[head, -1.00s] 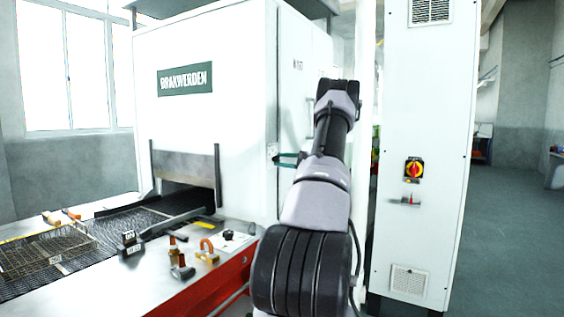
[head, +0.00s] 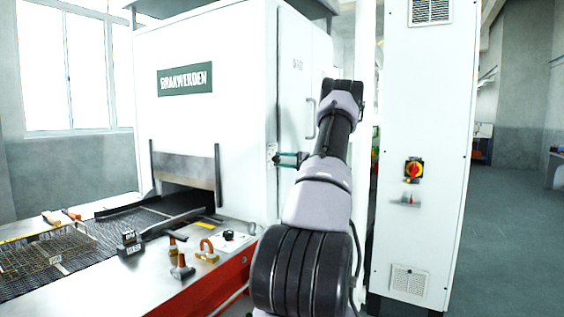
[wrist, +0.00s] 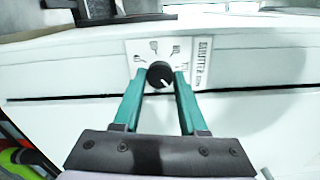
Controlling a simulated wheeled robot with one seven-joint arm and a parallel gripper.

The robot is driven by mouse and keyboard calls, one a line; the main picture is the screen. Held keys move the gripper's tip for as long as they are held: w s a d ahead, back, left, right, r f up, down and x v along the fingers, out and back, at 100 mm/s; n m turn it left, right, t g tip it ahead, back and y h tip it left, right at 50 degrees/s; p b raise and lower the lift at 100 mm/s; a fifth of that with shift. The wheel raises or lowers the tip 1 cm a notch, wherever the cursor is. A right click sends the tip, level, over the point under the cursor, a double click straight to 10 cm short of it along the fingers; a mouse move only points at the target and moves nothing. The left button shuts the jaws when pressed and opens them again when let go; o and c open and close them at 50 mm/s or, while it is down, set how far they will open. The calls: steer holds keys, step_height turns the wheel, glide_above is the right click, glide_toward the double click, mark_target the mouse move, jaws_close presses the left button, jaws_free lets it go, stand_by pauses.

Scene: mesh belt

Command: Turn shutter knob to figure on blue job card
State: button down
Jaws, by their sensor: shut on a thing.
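The shutter knob (wrist: 160,75) is a round black dial on a white plate (wrist: 144,48) lettered SHUTTER. Several small figures are printed in an arc on the side of the knob away from my gripper. A short white mark on the knob lies toward the lower right in the wrist view. My gripper (wrist: 160,80) has teal fingers shut on the knob, one on each side. In the head view my gripper (head: 288,160) reaches the side of the white oven, where the knob itself is hard to make out. I cannot make out a blue job card.
The white oven (head: 235,45) has a dark mesh belt (head: 125,222) entering its opening. A wire basket (head: 45,250) stands on the belt. Small items stand on the steel ledge (head: 150,290). A tall white cabinet (head: 425,120) with a red-yellow switch (head: 413,169) stands right of my arm.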

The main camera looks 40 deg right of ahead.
steer(key=shift+f, duration=0.1)
steer(key=shift+c, duration=2.2)
jaws_free()
steer(key=v, duration=1.1)
